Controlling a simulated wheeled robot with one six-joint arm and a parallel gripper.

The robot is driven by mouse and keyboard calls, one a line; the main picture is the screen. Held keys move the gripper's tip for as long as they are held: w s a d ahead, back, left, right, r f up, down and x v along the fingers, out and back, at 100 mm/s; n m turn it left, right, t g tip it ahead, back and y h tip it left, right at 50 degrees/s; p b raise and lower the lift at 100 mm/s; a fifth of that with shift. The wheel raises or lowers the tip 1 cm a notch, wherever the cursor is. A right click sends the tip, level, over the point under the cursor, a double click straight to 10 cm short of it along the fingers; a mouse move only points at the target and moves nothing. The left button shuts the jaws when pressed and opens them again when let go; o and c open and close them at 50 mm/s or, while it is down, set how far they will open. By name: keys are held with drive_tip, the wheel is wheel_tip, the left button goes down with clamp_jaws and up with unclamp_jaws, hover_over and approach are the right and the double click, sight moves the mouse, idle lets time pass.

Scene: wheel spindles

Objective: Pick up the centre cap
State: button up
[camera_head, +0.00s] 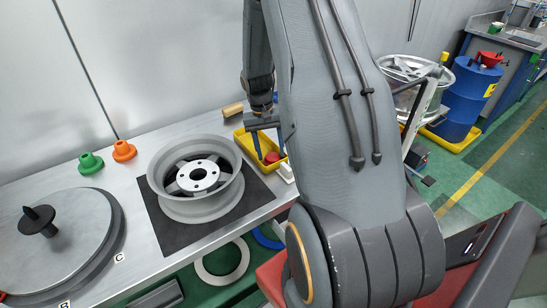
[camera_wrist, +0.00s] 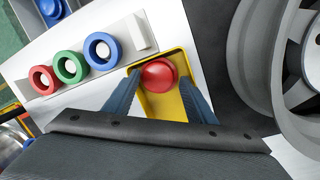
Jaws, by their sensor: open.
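The centre cap, a red round dome (camera_wrist: 158,74), sits in a yellow tray (camera_wrist: 160,109) in the wrist view. In the head view the cap (camera_head: 272,157) shows partly in the yellow tray (camera_head: 244,145) beside my arm. My gripper (camera_wrist: 159,80) is open, with one blue finger on each side of the cap in the wrist view. In the head view my gripper (camera_head: 268,150) points down over the tray. I cannot tell whether the fingers touch the cap or how far above it they are.
A grey wheel (camera_head: 160,181) stands on a black mat (camera_head: 181,237) next to the tray. A white block with red, green and blue rings (camera_wrist: 71,67) lies on the tray's other side. Green (camera_head: 90,162) and orange (camera_head: 123,150) pieces stand by the wall.

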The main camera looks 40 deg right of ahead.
drive_tip(key=shift+s+f, duration=0.1)
drive_tip(key=shift+f, duration=0.5)
drive_tip(key=shift+c, duration=0.5)
drive_tip(key=c, duration=0.6)
